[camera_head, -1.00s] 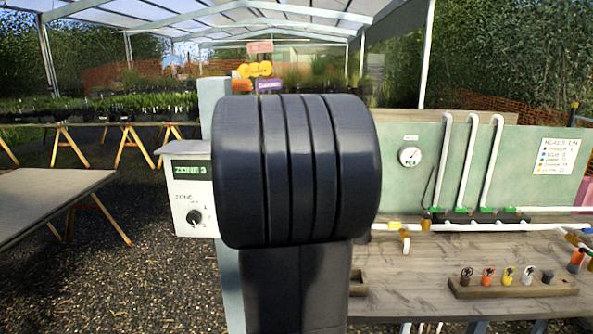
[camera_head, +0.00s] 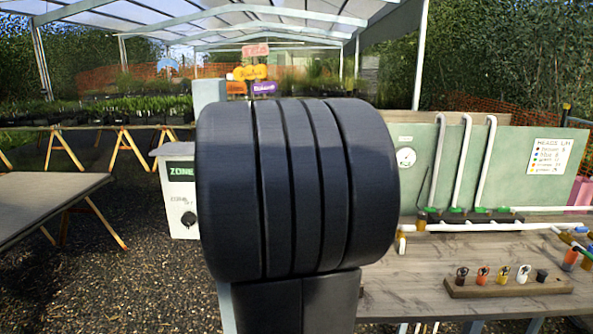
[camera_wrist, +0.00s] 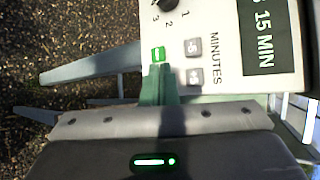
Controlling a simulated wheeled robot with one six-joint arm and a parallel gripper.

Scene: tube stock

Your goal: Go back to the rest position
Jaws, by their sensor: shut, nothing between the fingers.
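My gripper (camera_wrist: 161,72) is shut and empty in the wrist view, its fingertips close to the green button (camera_wrist: 158,54) on the white control box (camera_wrist: 240,45). I cannot tell whether they touch it. That view shows the box's grey buttons, part of its dial and a display reading 15 MIN. In the head view the control box (camera_head: 182,212) stands on a pale post (camera_head: 208,90), partly hidden behind my large dark arm link. Its visible display part reads ZONE. My gripper is hidden in the head view.
A wooden bench (camera_head: 420,262) at the right carries a block (camera_head: 505,287) with several coloured fittings. A green panel (camera_head: 520,150) with white pipes and a gauge (camera_head: 406,157) stands behind it. A table (camera_head: 45,205) is at the left. Gravel shows between.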

